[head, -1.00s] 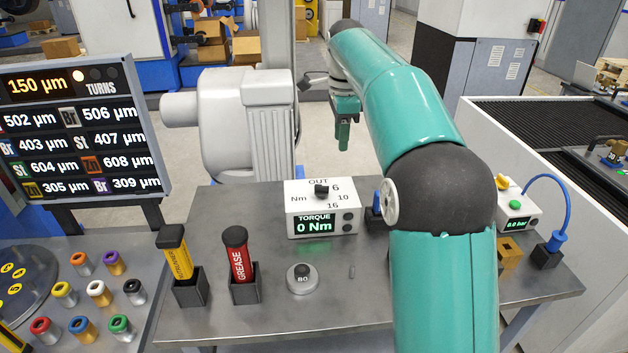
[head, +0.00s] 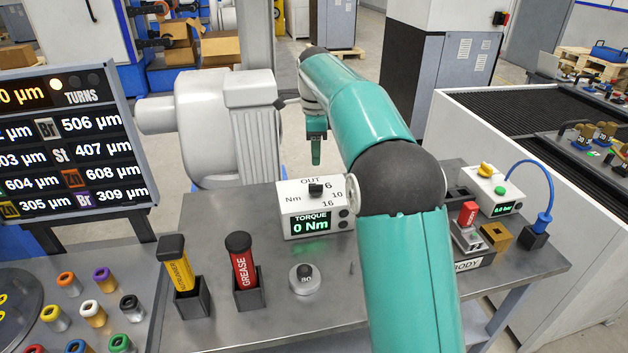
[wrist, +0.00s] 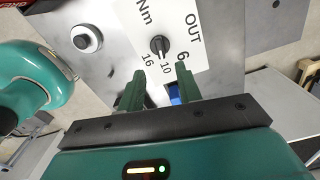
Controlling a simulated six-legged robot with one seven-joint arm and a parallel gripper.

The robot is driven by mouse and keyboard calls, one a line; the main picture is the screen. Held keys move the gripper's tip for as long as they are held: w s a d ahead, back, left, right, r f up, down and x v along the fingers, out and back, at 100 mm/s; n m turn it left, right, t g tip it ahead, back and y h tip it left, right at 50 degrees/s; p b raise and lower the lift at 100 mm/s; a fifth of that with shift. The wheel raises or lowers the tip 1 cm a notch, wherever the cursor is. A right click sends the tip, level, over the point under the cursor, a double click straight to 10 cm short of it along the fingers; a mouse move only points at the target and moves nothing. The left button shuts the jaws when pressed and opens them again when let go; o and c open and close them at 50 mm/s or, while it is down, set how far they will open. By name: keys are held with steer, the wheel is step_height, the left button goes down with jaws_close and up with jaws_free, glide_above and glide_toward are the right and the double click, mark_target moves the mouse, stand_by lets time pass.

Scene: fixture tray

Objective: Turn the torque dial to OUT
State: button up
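The torque box (head: 292,224) is a white box on the grey table, with a green display reading 0 Nm. Its black torque dial (head: 316,189) sits on top, ringed by the labels OUT, 6, 10 and 16. In the wrist view the dial (wrist: 159,46) lies just beyond the fingertips, near the middle. I cannot tell for sure which label its pointer faces. My gripper (head: 316,160) points down above and behind the dial. In the wrist view my gripper (wrist: 158,80) is open and empty, its two green fingers apart and not touching the dial.
A grease tube (head: 243,268) and a yellow tube (head: 178,270) stand in holders at front left. A round grey button-like piece (head: 304,279) is in front of the box. A white pressure box (head: 492,190) with a blue hose (head: 540,178) is at right. A display board (head: 70,140) stands left.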

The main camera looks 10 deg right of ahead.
mark_target(316, 184)
step_height(316, 184, down, 9)
steer(key=shift+f, duration=0.15)
steer(key=shift+d, duration=0.1)
jaws_close()
